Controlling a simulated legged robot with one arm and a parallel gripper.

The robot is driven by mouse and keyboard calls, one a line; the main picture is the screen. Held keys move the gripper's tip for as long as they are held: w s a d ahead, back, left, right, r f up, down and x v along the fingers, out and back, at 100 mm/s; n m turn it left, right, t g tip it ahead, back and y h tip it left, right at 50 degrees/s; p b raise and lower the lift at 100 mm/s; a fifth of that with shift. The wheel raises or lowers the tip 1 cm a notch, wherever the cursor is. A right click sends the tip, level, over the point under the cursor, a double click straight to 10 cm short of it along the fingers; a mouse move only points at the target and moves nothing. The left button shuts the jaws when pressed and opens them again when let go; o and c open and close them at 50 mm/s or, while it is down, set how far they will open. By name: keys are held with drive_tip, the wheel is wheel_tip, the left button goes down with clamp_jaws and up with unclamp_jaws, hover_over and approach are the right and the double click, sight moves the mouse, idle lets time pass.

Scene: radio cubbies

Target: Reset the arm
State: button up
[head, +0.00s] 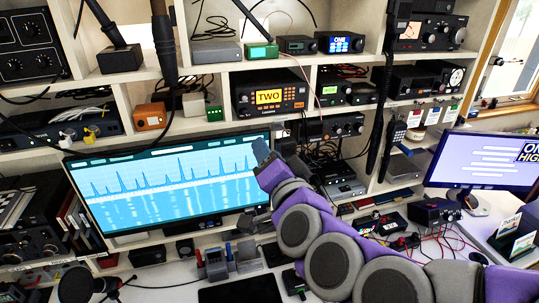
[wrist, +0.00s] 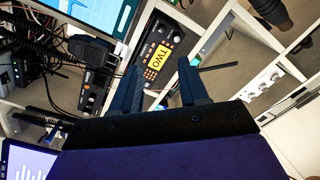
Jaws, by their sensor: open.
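My purple and grey arm reaches from the lower right in the head view. My gripper (head: 262,160) is in front of the right part of the large monitor (head: 165,182), just below the shelf with the radio marked TWO (head: 268,95). In the wrist view my gripper (wrist: 158,90) shows two dark fingers held apart with nothing between them. The radio marked TWO (wrist: 160,62) shows behind the fingers there, apart from them.
White cubbies (head: 215,77) full of radios and cables fill the back. A radio marked ONE (head: 340,44) sits on an upper shelf. A second monitor (head: 485,162) stands at the right. A desk microphone (head: 76,285) stands at the lower left. The desk is crowded.

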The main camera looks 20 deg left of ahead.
drive_tip(key=s+d+f+n+g+h, duration=0.3)
drive_tip(key=s+d+f+g, duration=0.3)
drive_tip(key=f, duration=0.3)
drive_tip(key=s+d+f+n+g+h, duration=0.25)
drive_tip(key=s+d+f+g, duration=0.2)
drive_tip(key=d+f, duration=0.35)
drive_tip(key=s+d+f+m+g+h, duration=0.1)
drive_tip(key=s+d+f+g+h, duration=0.1)
drive_tip(key=s+d, duration=0.4)
drive_tip(key=s+d+f+m+g+h, duration=0.1)
drive_tip(key=s+d+f+g+h, duration=0.1)
drive_tip(key=s+d, duration=0.5)
drive_tip(key=s+f+g, duration=0.1)
drive_tip(key=s+g, duration=0.1)
drive_tip(key=s, duration=0.2)
drive_tip(key=shift+s+f, duration=0.2)
drive_tip(key=shift+s, duration=0.2)
drive_tip(key=shift+g+h, duration=0.25)
